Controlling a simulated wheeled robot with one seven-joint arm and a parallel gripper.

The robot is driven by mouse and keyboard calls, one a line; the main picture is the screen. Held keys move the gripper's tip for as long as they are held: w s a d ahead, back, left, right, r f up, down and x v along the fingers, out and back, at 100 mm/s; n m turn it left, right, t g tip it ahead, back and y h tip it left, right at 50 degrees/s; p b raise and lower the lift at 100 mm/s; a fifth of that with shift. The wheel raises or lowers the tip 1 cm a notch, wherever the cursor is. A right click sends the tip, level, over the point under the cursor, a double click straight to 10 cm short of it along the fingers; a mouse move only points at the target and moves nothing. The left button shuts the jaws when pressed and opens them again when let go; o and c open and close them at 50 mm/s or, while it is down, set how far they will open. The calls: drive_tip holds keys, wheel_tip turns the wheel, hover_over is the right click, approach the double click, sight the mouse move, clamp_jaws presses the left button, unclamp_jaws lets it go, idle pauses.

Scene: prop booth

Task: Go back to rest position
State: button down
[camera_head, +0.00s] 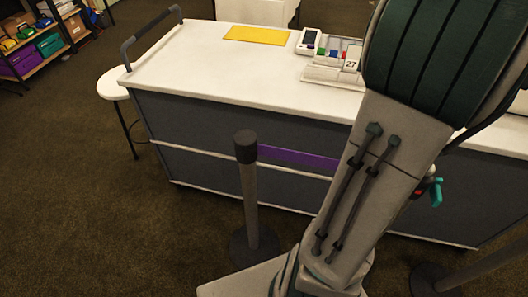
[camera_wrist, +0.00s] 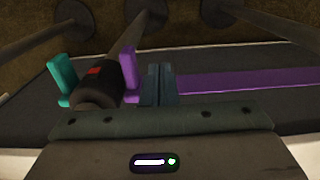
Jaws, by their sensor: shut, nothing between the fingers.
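In the wrist view my gripper (camera_wrist: 158,84) is shut, its two dark fingers together with nothing between them. Just left of it is a dark post head (camera_wrist: 98,92) with a red mark, a teal tab (camera_wrist: 62,80) and a purple tab (camera_wrist: 129,68). The purple tab stands close beside the fingers; I cannot tell whether they touch. In the head view my arm (camera_head: 375,180) crosses the right side and hides my gripper. The teal tab (camera_head: 436,192) shows just right of the arm.
A barrier post (camera_head: 249,195) stands in front, with a purple belt (camera_head: 297,159) running behind my arm. Open carpet (camera_head: 80,210) lies left.

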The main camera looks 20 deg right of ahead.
wheel_tip(320, 180, up, 2)
drive_tip(key=shift+r+p, duration=0.15)
drive_tip(key=shift+p, duration=0.4)
drive_tip(key=w+a+r+n+t, duration=0.1)
drive_tip(key=w+a+r+n, duration=0.15)
drive_tip(key=w+a, duration=0.4)
drive_tip(key=w+a+r+n+t, duration=0.1)
drive_tip(key=w+a+r, duration=0.2)
drive_tip(key=a, duration=0.6)
drive_tip(key=s+a+r+n, duration=0.1)
drive_tip(key=a+r, duration=0.1)
drive_tip(key=a, duration=0.5)
drive_tip(key=a+r+n, duration=0.1)
drive_tip(key=a+n, duration=0.1)
drive_tip(key=a, duration=0.5)
drive_tip(key=shift+s+a+r+t, duration=0.35)
drive_tip(key=shift+a+r+t, duration=0.05)
drive_tip(key=shift+d+n, duration=0.15)
drive_tip(key=shift+n, duration=0.1)
